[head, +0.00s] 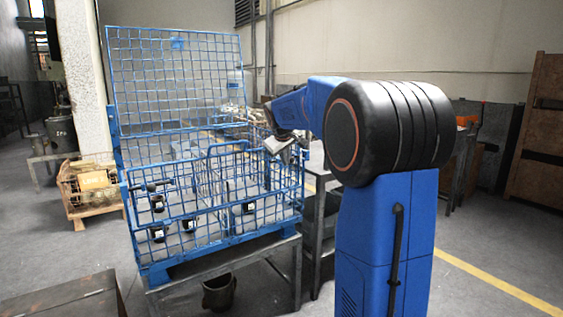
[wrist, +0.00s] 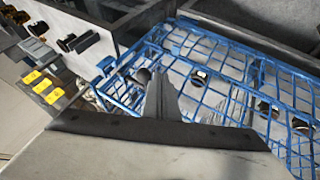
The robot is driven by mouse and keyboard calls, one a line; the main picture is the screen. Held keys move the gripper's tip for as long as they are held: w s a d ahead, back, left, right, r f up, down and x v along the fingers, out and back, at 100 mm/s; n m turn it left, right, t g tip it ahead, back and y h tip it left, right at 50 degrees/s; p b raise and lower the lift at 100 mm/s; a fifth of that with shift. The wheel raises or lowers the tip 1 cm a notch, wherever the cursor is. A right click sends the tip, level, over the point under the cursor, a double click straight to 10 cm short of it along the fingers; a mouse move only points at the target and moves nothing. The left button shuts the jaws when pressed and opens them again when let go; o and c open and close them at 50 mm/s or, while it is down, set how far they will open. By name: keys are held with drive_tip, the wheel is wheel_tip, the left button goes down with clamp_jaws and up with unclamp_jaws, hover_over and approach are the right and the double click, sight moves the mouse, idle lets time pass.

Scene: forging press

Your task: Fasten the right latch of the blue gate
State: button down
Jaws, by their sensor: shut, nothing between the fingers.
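The blue gate (head: 215,200) is the wire mesh front of a blue cage crate on a metal stand. My gripper (head: 277,143) is shut and empty, near the crate's upper right corner in the head view. In the wrist view the gripper's fingers (wrist: 160,98) show as a grey wedge over the blue mesh (wrist: 225,90). Whether they touch the mesh I cannot tell. The right latch cannot be made out clearly; the arm and fingers lie close to that corner.
Several dark round parts (head: 158,202) sit inside the crate. A tall mesh panel (head: 175,80) stands up at its back. The metal stand (head: 215,277) is below. Yellow blocks (wrist: 43,86) lie at the left in the wrist view. Open floor lies front right.

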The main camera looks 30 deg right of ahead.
drive_tip(key=shift+d, duration=0.2)
drive_tip(key=shift+d, duration=2.15)
